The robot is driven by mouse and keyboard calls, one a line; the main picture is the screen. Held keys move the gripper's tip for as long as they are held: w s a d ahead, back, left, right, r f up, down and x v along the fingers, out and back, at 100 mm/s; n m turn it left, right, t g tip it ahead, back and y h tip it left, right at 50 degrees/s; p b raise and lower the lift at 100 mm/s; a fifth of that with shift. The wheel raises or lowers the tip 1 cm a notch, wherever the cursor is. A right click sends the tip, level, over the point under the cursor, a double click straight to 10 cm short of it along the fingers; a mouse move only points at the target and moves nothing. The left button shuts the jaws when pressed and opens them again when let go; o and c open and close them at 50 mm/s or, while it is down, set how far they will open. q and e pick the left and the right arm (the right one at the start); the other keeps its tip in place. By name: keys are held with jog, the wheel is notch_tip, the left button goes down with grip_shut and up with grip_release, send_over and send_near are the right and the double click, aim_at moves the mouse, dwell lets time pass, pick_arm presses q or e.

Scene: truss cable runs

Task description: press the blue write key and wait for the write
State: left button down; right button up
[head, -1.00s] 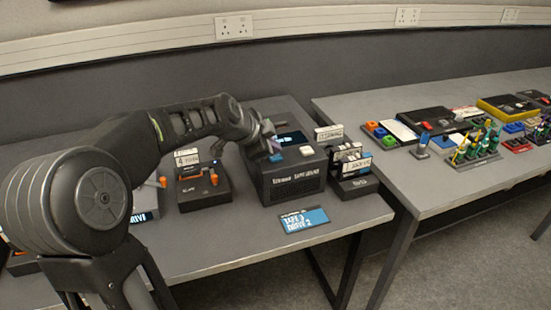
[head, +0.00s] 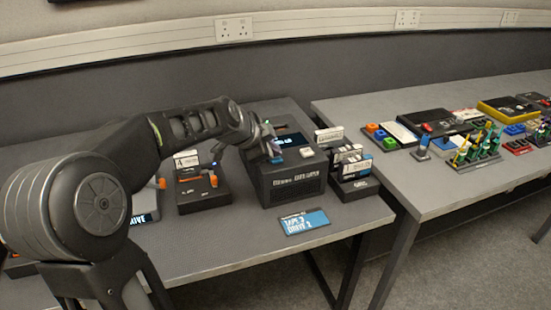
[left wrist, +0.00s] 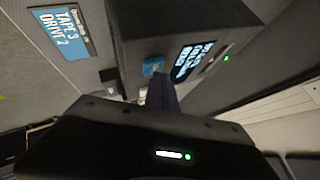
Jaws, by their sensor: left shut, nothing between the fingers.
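The dark tape drive box (head: 292,185) stands on the near table, with keys and a small lit screen (head: 288,139) on top. The blue write key (head: 277,160) is at the front left of its top, partly hidden by my left gripper (head: 275,151). In the left wrist view the blue key (left wrist: 153,65) is just beyond the shut fingertips (left wrist: 158,82). I cannot tell whether they touch it. The lit screen (left wrist: 192,62) shows text and a green light is on beside it. My left gripper holds nothing. My right gripper is not in view.
A white key (head: 306,152) is on the drive's top. A rack of cartridges (head: 352,172) stands to its right, and a dark unit with orange parts (head: 205,190) to its left. A blue label card (head: 304,221) lies in front. A second table (head: 450,178) holds several devices.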

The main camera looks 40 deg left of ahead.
pick_arm(q)
jog(key=shift+f+b, duration=0.35)
jog(key=shift+b, duration=0.05)
jog(key=shift+r, duration=0.1)
dwell(0.6)
jog(key=shift+r+p, duration=0.45)
jog(key=shift+r, duration=0.4)
jog(key=shift+r+p, duration=1.45)
jog(key=shift+r, duration=1.1)
jog(key=shift+s+f, duration=0.1)
jog(key=shift+f, duration=0.05)
